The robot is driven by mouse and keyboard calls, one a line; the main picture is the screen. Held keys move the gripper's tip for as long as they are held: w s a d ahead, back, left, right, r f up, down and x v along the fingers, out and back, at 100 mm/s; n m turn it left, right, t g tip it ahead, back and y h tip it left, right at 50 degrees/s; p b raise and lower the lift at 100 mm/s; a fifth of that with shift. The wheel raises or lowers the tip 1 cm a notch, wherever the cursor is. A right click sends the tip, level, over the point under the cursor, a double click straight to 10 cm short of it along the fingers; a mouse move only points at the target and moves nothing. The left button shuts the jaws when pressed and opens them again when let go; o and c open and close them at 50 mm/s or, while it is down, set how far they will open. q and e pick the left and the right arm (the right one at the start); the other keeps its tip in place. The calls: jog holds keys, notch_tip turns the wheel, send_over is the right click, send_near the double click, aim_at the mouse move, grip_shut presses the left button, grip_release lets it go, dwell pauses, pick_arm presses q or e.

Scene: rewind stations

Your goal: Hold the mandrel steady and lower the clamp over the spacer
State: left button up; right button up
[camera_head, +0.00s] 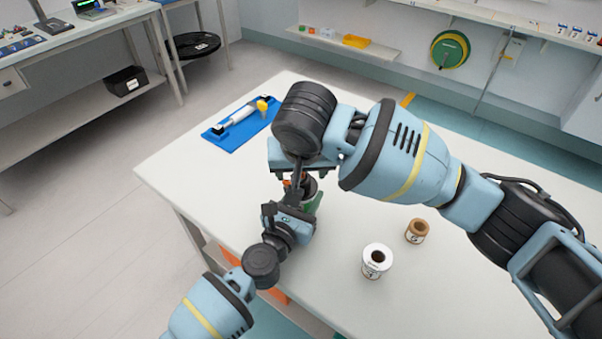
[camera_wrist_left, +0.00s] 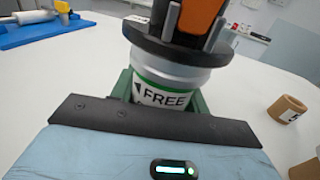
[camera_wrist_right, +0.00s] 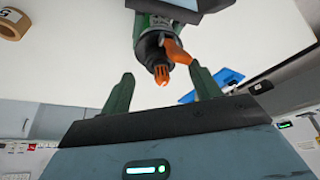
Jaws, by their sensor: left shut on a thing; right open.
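The mandrel (camera_wrist_left: 165,95), a silver cylinder labelled FREE with a green line, stands upright in the left wrist view. My left gripper (camera_head: 308,202) is shut around it; its green fingers show on both sides. A black disc (camera_wrist_left: 150,40) sits on top; I cannot tell whether it is the spacer. Above it is an orange part with dark grey arms, likely the clamp (camera_wrist_left: 200,14). The orange part also shows in the right wrist view (camera_wrist_right: 177,50). My right gripper (camera_wrist_right: 163,85) is open above the mandrel, its fingers apart with the orange tip between them in view, not visibly touching.
A white roll (camera_head: 377,257) and a brown roll (camera_head: 417,230) stand on the white table (camera_head: 340,235), right of the mandrel. A blue tray (camera_head: 240,125) with a white roller and a yellow-handled item lies at the back left. The table's left side is clear.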

jog(key=v, duration=0.9)
jog(key=shift+r, duration=0.1)
dwell(0.5)
pick_arm(q)
jog(key=o, duration=1.2)
jog(key=v, duration=1.2)
jog(key=shift+s, duration=0.1)
